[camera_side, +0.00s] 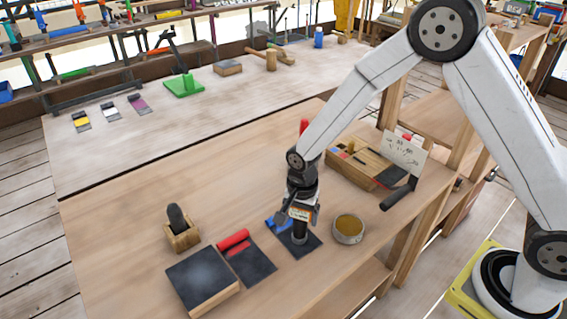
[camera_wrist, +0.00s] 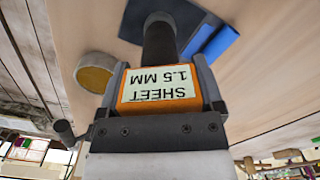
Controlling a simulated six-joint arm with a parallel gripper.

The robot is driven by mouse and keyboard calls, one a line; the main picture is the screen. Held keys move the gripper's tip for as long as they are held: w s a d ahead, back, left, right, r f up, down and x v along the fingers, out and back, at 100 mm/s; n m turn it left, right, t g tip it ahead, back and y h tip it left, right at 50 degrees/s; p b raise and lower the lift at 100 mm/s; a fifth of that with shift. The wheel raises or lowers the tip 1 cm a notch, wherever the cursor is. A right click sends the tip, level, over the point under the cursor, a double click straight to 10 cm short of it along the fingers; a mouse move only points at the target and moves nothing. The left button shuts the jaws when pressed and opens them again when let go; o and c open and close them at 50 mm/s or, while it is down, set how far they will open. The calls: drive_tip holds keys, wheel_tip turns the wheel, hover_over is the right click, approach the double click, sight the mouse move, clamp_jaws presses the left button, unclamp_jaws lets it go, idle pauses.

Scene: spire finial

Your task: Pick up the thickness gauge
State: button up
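The thickness gauge appears to be the orange block (camera_wrist: 160,90) with the label "SHEET 1.5 MM", between my gripper's fingers (camera_wrist: 161,80) in the wrist view. A finger lies against each side of it. In the side view my gripper (camera_side: 301,208) points down over a dark mat (camera_side: 309,246), and a little of the orange block and label (camera_side: 300,214) shows. A dark cylinder (camera_wrist: 159,42) extends below the block toward the mat; whether it is part of the gauge I cannot tell. Whether it touches the mat is unclear.
A round tin (camera_side: 349,230) stands just right. A wooden tool box (camera_side: 357,172) stands behind.

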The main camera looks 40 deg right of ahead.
drive_tip(key=shift+c, duration=1.1)
drive_tip(key=shift+r, duration=0.15)
drive_tip(key=shift+r, duration=0.85)
drive_tip(key=s+d+r, duration=0.2)
drive_tip(key=s+r, duration=0.9)
drive_tip(key=s, duration=0.2)
drive_tip(key=shift+s+d, duration=0.25)
drive_tip(key=shift+s, duration=0.15)
drive_tip(key=shift+w, duration=0.1)
